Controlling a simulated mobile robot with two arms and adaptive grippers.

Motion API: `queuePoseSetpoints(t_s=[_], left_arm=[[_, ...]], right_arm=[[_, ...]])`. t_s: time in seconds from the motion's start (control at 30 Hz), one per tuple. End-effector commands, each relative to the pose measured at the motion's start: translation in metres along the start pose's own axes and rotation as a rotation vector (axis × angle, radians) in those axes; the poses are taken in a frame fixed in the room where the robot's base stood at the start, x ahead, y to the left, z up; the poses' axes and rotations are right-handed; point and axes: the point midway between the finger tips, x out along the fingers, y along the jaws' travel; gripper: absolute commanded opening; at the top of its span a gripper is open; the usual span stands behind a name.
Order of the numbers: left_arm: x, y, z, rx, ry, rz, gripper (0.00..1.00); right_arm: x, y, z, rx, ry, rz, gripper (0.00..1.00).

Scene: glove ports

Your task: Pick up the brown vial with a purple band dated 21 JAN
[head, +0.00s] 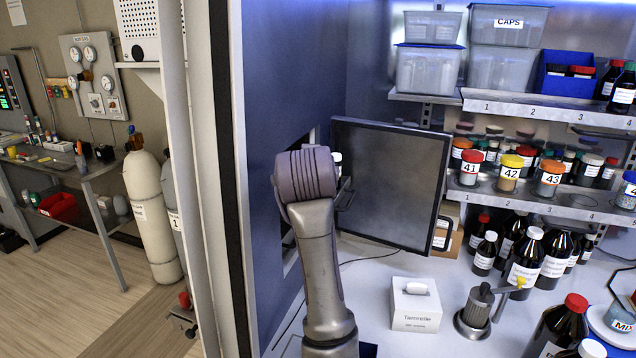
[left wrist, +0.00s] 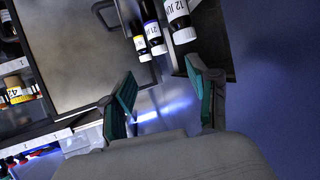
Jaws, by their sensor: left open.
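In the left wrist view, a dark vial (left wrist: 154,36) with a label that reads as starting with 21 and a blue-purple band hangs into the top of the picture. Beside it on the left is another dark vial (left wrist: 139,44) with a white label. On its right is a vial (left wrist: 178,10) with a white cap, marked 12 JU. My left gripper (left wrist: 161,66) is open and empty, its two teal-padded fingers pointing toward the vials, apart from them. In the head view my left wrist hides the gripper and most of the vials. My right gripper is not in view.
An open grey door panel (head: 390,180) stands just right of my left arm. A blue wall (head: 285,80) is close on its left. A white Tamrolle box (head: 416,304), a metal clamp-like device (head: 474,315) and dark bottles (head: 523,262) stand on the counter. Shelves of jars are behind.

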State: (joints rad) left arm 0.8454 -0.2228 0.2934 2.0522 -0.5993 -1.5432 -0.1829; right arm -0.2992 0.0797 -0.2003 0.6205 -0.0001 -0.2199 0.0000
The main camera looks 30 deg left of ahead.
Motion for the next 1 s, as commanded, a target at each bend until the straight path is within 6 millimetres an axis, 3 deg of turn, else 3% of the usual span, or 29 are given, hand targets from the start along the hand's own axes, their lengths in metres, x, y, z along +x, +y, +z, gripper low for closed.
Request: queuePoseSetpoints(t_s=[0.13, 0.5, 0.67, 1.0], left_arm=[[0.005, -0.001, -0.012, -0.013, 0.007, -0.003, 0.6], [0.071, 0.0, -0.014, -0.011, 0.007, -0.002, 0.6], [0.083, -0.001, -0.013, -0.013, 0.01, -0.002, 0.6], [0.124, 0.004, -0.016, -0.012, 0.007, -0.002, 0.6]], right_arm=[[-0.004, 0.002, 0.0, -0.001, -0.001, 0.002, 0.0], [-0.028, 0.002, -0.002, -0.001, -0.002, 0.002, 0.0], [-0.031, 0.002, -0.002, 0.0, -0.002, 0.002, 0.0], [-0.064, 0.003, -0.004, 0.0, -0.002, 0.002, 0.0]])
